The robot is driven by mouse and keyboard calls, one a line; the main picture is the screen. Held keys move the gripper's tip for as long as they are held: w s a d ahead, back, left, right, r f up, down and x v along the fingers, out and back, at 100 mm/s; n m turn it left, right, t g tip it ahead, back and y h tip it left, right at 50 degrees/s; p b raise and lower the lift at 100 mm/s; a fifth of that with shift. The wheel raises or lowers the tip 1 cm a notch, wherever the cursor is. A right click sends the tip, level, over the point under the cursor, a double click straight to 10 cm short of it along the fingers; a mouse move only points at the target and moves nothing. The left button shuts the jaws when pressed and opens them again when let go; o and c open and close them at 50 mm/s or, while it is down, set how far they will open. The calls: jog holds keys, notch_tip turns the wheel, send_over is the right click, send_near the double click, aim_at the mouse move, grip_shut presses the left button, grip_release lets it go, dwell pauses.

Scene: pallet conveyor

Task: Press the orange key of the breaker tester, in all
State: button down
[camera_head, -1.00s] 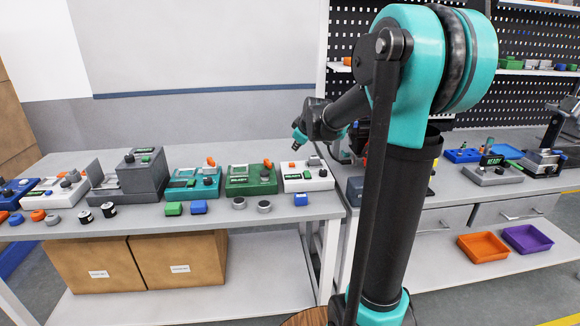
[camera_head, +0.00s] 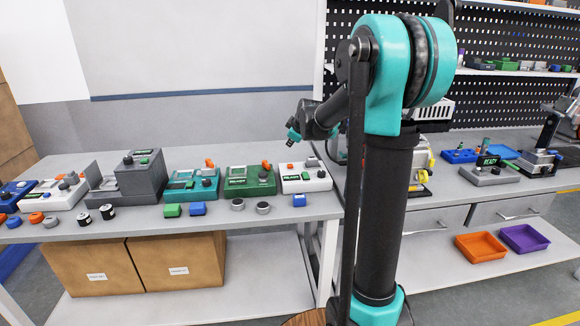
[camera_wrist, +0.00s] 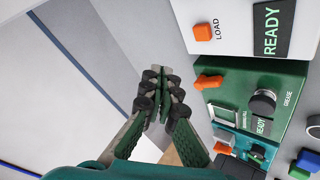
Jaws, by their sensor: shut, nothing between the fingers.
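A white box (camera_head: 305,178) stands at the right end of the left bench. In the wrist view the same white box (camera_wrist: 188,14) shows a square orange key (camera_wrist: 205,33) marked LOAD beside a READY display (camera_wrist: 271,28). No label reading breaker tester is legible, so I cannot tell for certain that this is it. My gripper (camera_head: 292,139) is above and behind the white box, apart from it. In the wrist view my gripper (camera_wrist: 163,92) has its fingers together, empty, to the left of the boxes and touching none of them.
A green box (camera_head: 250,180) marked GREASE, with an orange lever (camera_wrist: 207,82) and a black knob (camera_wrist: 262,103), adjoins the white box. A teal box (camera_head: 191,184) and a grey stepped box (camera_head: 140,175) stand further left. Small blocks line the bench front. Orange (camera_head: 481,247) and purple (camera_head: 526,238) trays lie right.

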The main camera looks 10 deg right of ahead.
aim_at(291, 166)
jog(key=shift+f, duration=3.15)
jog(key=shift+f, duration=0.15)
jog(key=shift+f, duration=0.25)
jog(key=shift+f, duration=0.55)
jog(key=shift+r, duration=0.95)
jog(key=shift+r, duration=0.1)
jog(key=shift+r, duration=2.45)
